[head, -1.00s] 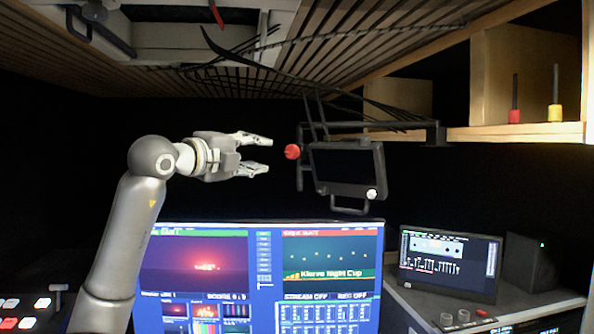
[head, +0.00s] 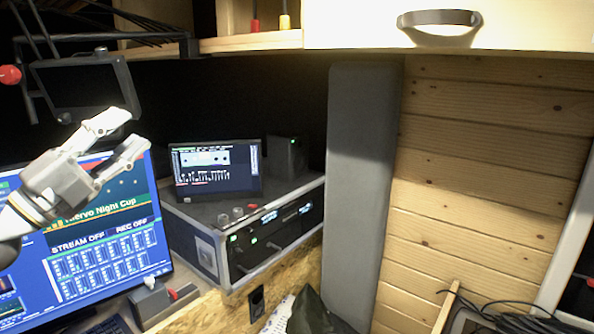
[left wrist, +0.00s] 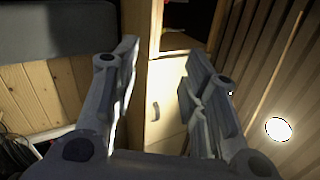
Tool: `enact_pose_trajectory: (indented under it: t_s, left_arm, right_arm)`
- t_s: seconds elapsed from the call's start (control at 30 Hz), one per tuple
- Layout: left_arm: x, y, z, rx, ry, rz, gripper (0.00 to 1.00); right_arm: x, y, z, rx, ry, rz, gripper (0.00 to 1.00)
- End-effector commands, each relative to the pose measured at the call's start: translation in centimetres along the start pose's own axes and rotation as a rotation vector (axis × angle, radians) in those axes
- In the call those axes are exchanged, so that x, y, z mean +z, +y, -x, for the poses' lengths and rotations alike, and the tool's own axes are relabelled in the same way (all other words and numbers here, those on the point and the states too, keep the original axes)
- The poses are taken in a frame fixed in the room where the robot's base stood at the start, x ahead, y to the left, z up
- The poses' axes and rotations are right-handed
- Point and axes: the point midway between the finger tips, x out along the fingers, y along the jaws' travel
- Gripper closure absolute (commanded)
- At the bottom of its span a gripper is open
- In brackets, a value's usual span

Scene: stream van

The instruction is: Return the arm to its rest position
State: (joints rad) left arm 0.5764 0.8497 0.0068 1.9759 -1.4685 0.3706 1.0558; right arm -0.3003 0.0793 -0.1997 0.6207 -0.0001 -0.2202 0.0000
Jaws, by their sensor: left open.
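My left gripper (head: 122,138) comes in from the left in the head view, in front of the large blue monitor (head: 85,250). Its two fingers are apart and nothing is between them. In the left wrist view the two fingers (left wrist: 160,85) are also spread and empty, with a pale cabinet front (left wrist: 163,110) behind them. My right gripper is in neither view.
A small dark screen (head: 80,88) on an overhead mount, with a red knob (head: 10,75), is close behind the gripper. A rack case (head: 262,235) carries a smaller monitor (head: 216,170). A grey padded panel (head: 360,180) and wooden wall (head: 480,180) stand right.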

Motion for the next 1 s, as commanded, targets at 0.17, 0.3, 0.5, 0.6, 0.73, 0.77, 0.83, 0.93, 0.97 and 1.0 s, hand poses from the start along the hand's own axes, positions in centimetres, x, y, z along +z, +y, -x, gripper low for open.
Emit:
enact_pose_trajectory:
  t_s: [0.17,0.3,0.5,0.6,0.73,0.77,0.83,0.93,0.97,1.0]
  left_arm:
    - [-1.3,2.6,1.6,-0.167,-0.078,0.204,0.6]
    - [-0.6,5.3,3.9,-0.258,-0.22,0.366,0.6]
    - [1.0,11.5,8.9,-0.296,-0.514,0.59,0.6]
    - [1.3,15.6,12.2,-0.266,-0.687,0.696,0.6]
    - [0.5,21.6,17.1,-0.175,-0.922,0.821,0.6]
    - [0.1,22.9,18.3,-0.147,-0.973,0.848,0.6]
    - [-1.2,25.9,21.0,-0.073,-1.089,0.907,0.6]
    - [-3.8,29.9,24.9,0.052,-1.241,0.983,0.6]
    - [-4.7,30.9,26.1,0.094,-1.282,1.004,0.6]
    - [-6.0,32.3,27.7,0.152,-1.337,1.032,0.6]
  right_arm:
    - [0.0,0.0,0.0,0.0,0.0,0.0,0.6]
    - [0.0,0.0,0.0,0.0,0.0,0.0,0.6]
    - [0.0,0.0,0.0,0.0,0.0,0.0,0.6]
    - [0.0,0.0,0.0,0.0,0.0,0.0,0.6]
    - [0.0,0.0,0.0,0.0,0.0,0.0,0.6]
    - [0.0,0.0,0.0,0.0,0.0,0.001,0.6]
    - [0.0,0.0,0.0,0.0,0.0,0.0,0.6]
    - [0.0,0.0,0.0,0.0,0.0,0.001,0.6]
    - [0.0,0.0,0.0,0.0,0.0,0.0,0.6]
    - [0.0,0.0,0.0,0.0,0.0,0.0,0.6]
